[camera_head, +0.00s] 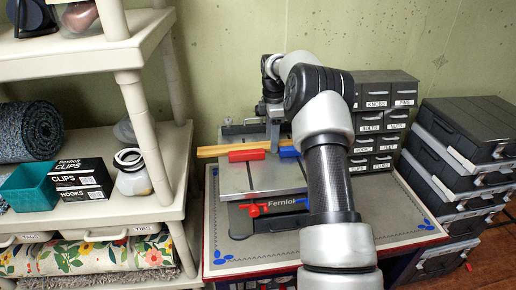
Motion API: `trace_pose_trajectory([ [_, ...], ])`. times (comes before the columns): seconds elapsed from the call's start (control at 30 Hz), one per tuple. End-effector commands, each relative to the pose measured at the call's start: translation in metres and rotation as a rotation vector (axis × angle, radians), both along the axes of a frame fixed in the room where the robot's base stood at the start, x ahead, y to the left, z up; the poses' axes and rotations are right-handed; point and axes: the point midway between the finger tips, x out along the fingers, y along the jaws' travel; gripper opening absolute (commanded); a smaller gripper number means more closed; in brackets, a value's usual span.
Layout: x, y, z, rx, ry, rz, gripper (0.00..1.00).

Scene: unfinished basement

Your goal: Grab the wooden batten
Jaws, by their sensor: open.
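The wooden batten (215,150) is a thin, light yellow-brown strip. It lies crosswise at the back of a grey bench machine's metal table (262,182), and its left end sticks out past the table. A red block (246,155) and a blue block (289,152) sit in front of it, and my arm hides its right part. My gripper (274,122) is at the far end of my arm, pointing down above or close to the batten's middle. It is open, but its fingertips are small and partly hidden, so I cannot tell whether they straddle the batten.
The machine stands on a low cabinet top (385,208). A drawer organizer (385,95) stands behind to the right, and stacked black cases (465,135) stand at far right. A cream shelf unit (150,125) with a rug roll, boxes and a jar is at left. A green wall closes the back.

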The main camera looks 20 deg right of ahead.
Motion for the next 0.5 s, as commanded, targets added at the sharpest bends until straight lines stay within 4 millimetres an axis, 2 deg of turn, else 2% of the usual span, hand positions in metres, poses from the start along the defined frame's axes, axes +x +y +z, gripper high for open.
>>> trace_pose_trajectory([
  [0.1,-0.0005,-0.0001,-0.0074,0.000,0.001,0.000,0.57],
  [0.3,-0.0003,-0.0001,-0.0077,0.000,0.000,-0.001,0.57],
  [0.5,-0.0003,0.0000,-0.0075,0.000,0.000,0.000,0.23],
])
